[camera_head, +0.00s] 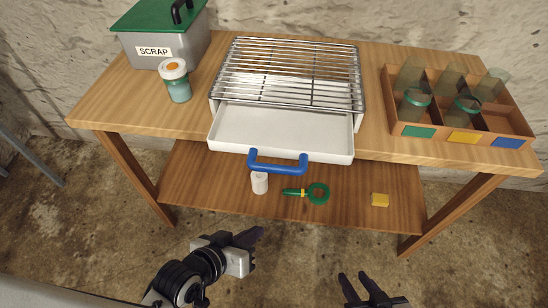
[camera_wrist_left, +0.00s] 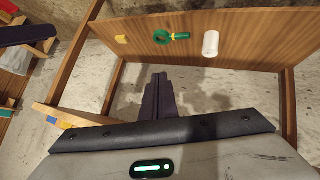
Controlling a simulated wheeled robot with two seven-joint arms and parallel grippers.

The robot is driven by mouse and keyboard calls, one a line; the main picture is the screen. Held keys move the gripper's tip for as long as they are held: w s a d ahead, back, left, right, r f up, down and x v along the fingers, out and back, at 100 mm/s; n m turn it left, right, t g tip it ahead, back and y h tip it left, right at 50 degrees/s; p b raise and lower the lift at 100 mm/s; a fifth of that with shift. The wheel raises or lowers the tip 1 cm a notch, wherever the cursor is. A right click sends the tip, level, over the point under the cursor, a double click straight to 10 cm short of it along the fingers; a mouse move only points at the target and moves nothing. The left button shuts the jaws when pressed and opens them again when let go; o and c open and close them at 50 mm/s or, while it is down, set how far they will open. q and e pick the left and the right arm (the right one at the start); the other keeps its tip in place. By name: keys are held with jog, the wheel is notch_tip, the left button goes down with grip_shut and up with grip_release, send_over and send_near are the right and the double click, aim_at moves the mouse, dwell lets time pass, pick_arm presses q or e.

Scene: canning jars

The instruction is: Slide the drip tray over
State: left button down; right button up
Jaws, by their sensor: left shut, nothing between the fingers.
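The white drip tray (camera_head: 282,132) sits under a wire rack (camera_head: 288,75) on the wooden table, with its front part sticking out over the table's front edge. Its blue handle (camera_head: 277,168) hangs at the front, above the lower shelf. My left gripper (camera_head: 260,232) is shut and empty, below and in front of the table, apart from the handle. Its closed fingers (camera_wrist_left: 158,76) also show in the left wrist view, where I cannot make out the tray. My right gripper (camera_head: 354,276) is open and empty at the bottom, right of the left one.
A divided wooden crate (camera_head: 393,102) with jars stands at the right. The lower shelf (camera_head: 215,185) holds a white cylinder (camera_head: 259,183), a green ring tool (camera_head: 318,193) and a yellow block (camera_head: 380,200).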

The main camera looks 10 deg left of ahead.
pick_arm(q)
jog(key=w+d+r+g+h, duration=0.3)
jog(key=d+r+g+h, duration=0.15)
jog(key=d+r, duration=1.35)
jog(key=s+a+r+y, duration=0.2)
jog(key=a+r+y, duration=0.25)
jog(key=a, duration=0.25)
jog(key=s+a+r+y, duration=0.2)
jog(key=a+r+y, duration=0.1)
jog(key=a+y, duration=0.3)
jog(key=w+a+f+h+b, duration=0.1)
jog(key=w+f, duration=0.6)
jog(key=f, duration=0.2)
jog(key=shift+w+f+n+g, duration=0.2)
jog(key=shift+w+n+g, duration=0.05)
jog(key=shift+n+g, duration=0.1)
jog(key=shift+a, duration=0.1)
